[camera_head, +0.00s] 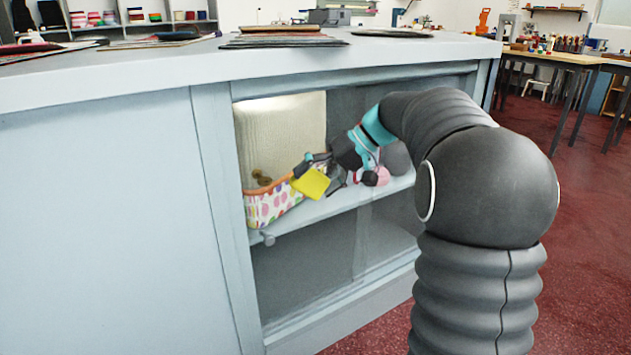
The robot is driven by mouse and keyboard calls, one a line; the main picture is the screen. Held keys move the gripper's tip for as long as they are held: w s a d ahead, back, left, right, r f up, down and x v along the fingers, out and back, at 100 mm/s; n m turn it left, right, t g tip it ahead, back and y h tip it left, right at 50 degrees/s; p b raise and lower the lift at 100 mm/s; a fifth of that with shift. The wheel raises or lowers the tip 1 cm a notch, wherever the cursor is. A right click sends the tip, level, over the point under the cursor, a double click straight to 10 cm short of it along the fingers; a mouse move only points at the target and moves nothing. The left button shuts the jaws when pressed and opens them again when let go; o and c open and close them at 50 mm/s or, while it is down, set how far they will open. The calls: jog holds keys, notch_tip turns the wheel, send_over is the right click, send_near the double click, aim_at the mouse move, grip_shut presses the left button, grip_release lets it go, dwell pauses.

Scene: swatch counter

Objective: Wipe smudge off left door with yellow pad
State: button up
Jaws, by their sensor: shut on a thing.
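My gripper (319,172) is shut on the yellow pad (310,184), a small flat square held tilted at the fingertips. It is at the front of the pale blue cabinet, over the left half of its framed front. The left door (300,262) appears to be a clear pane there; I cannot tell whether the pad touches it. Small brown marks (262,179) show left of the pad, just above the patterned basket. I cannot tell whether they are the smudge on the pane or things behind it.
A fruit-patterned basket (265,208) stands on the cabinet shelf (330,208), before a cream upright thing (285,130). Pink and grey round things (377,176) show near my wrist. Flat swatches (285,38) lie on the countertop (150,75). A workbench (560,58) stands far right; red floor lies between.

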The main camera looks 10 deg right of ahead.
jog(key=shift+w+a+p, duration=0.15)
jog(key=shift+w+p, duration=0.15)
jog(key=shift+w, duration=0.2)
jog(key=shift+w+a+p, duration=0.15)
jog(key=shift+w+p, duration=0.15)
jog(key=shift+w, duration=0.2)
dwell(0.4)
jog(key=shift+d, duration=0.15)
